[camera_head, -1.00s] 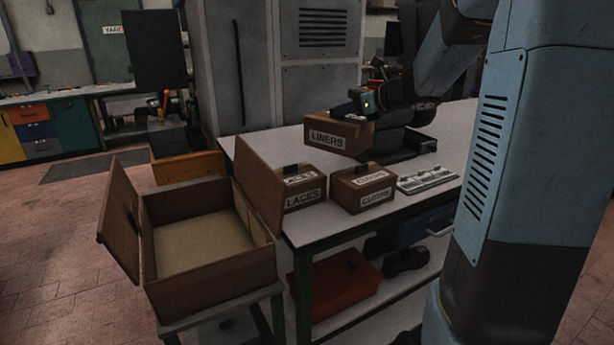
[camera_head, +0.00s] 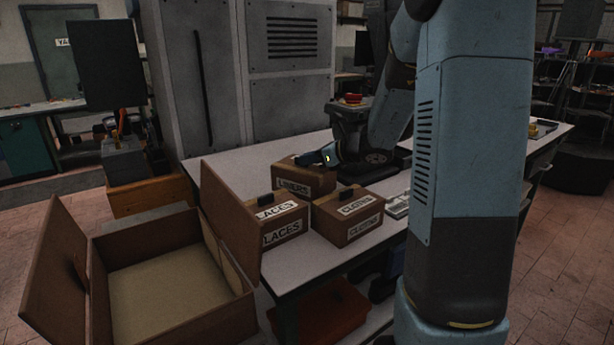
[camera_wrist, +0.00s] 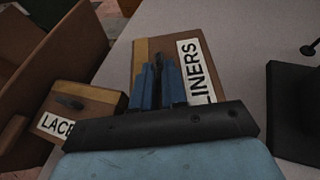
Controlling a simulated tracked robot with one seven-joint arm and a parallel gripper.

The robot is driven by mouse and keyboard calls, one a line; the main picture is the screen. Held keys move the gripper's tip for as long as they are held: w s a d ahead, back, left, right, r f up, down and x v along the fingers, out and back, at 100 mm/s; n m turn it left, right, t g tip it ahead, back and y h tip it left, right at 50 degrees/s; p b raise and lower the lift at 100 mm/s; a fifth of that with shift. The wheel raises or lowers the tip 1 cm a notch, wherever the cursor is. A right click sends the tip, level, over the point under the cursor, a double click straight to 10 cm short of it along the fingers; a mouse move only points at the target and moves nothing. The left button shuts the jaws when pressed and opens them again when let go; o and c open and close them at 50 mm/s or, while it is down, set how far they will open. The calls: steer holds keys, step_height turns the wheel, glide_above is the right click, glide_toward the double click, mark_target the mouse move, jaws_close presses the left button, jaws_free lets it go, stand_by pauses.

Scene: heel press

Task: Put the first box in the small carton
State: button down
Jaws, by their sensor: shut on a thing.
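A brown box labelled LINERS (camera_head: 305,180) is behind the other boxes in the head view. My gripper (camera_head: 322,158) is shut on its top; the wrist view shows the blue fingers (camera_wrist: 159,72) closed over the LINERS box (camera_wrist: 188,50). Whether its base touches the table is hidden. A LACES box (camera_head: 280,226) and a CLOTHS box (camera_head: 348,216), both with dark top handles, stand in front of it on the table. The open carton (camera_head: 205,318), brown with raised flaps, stands at the lower left and looks empty inside.
The pale table (camera_head: 300,263) runs back to the right. A small grey item (camera_head: 397,205) lies right of the CLOTHS box. An orange-red bin (camera_head: 325,312) is below the tabletop. A tall grey cabinet (camera_head: 200,80) stands behind. The carton's flap rises close to the LACES box.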

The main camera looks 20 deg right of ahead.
mark_target(319, 170)
steer(key=shift+s+d+f, duration=0.1)
steer(key=shift+d+f, duration=0.05)
steer(key=shift+f, duration=1.95)
steer(key=c, duration=1.2)
jaws_free()
steer(key=shift+o, duration=0.2)
